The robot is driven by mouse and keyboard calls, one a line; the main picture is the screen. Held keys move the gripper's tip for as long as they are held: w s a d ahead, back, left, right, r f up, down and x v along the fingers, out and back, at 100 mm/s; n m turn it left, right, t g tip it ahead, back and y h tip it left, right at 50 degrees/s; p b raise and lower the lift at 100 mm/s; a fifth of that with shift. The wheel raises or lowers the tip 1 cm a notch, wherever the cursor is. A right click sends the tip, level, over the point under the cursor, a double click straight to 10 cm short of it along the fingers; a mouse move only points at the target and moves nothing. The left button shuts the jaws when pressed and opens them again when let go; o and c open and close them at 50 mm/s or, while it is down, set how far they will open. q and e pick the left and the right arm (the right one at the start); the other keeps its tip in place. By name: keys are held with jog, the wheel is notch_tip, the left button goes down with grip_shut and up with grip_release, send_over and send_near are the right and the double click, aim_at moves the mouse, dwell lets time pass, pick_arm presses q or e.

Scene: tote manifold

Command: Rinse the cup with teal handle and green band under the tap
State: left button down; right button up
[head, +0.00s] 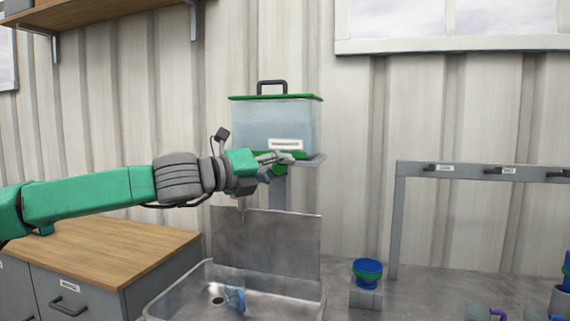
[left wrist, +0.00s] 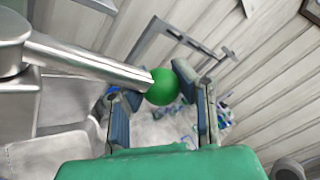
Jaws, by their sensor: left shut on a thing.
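My left gripper (head: 280,163) is raised over the sink, in front of the water tank (head: 275,125) with its green lid. In the left wrist view its fingers (left wrist: 162,100) are shut on a round green knob (left wrist: 162,87) at the end of a metal rod (left wrist: 90,60), seemingly part of the tap. In the head view the hand hides most of the tap. A cup with a blue or teal handle (head: 235,298) lies in the sink (head: 270,293), below the gripper and apart from it. A green band on it cannot be made out. My right gripper is not in view.
A blue cup with a green band (head: 368,267) stands on a grey block (head: 366,298) right of the sink. More cups (head: 480,312) show at the lower right. A grey rack frame (head: 480,170) stands behind them. A wooden counter (head: 110,248) is clear at left.

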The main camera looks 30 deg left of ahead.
pick_arm(q)
jog(key=shift+s+f, duration=0.1)
jog(key=shift+f, duration=0.3)
jog(key=c, duration=1.2)
grip_release()
jog(key=shift+a+r, duration=0.1)
jog(key=shift+a, duration=0.05)
jog(key=shift+s+a+r, duration=0.1)
jog(key=shift+s+a, duration=0.15)
jog(key=shift+s, duration=0.2)
jog(key=v, duration=1.1)
jog(key=shift+w+a, duration=0.1)
jog(key=shift+a, duration=0.05)
